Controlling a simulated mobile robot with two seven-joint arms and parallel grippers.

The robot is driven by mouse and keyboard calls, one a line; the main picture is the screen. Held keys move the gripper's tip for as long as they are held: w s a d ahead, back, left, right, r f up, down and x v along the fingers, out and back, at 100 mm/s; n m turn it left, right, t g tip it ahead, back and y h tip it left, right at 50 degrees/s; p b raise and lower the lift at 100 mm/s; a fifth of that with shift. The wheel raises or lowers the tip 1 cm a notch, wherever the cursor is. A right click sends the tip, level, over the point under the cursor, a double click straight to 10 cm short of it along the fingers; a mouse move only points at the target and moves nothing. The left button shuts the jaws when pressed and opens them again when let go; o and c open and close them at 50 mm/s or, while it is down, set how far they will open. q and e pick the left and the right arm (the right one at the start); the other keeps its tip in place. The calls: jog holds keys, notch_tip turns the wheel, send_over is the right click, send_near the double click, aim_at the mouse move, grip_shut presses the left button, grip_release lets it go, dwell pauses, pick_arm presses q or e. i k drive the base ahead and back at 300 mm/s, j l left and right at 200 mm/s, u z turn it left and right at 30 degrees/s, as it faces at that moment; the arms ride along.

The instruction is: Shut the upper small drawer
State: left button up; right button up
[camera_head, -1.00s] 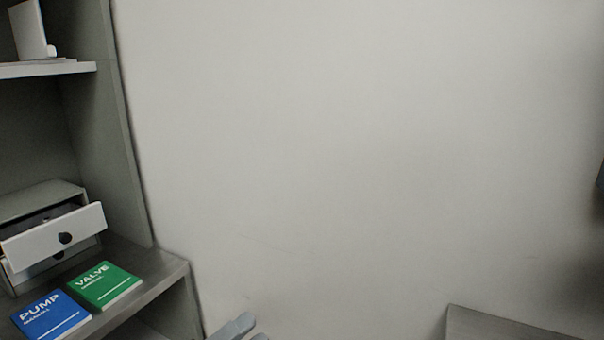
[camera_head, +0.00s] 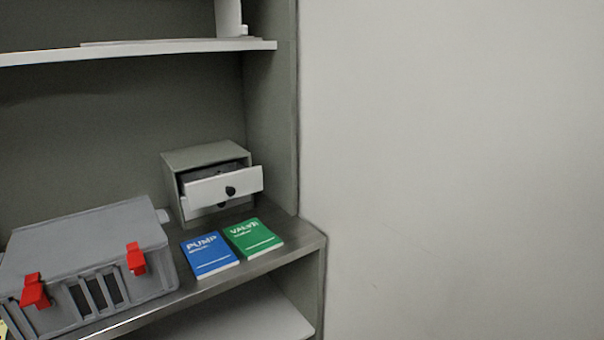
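A small grey drawer box (camera_head: 205,156) stands on the shelf at the back right corner of the shelving unit. Its upper small drawer (camera_head: 212,190) has a white front with a dark round knob (camera_head: 230,191) and is pulled out, with a dark inside showing above the front. The lower drawer (camera_head: 200,212) sits under it, further back, with its knob partly covered by the upper one. Neither of my grippers shows in the head view.
A blue PUMP manual (camera_head: 210,255) and a green VALVE manual (camera_head: 253,238) lie on the shelf in front of the drawer box. A grey case (camera_head: 85,245) with red latches stands to the left. An upper shelf (camera_head: 140,50) runs above. A bare wall (camera_head: 450,170) fills the right.

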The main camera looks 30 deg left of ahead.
aim_at(201, 187)
jog(key=u, duration=1.25)
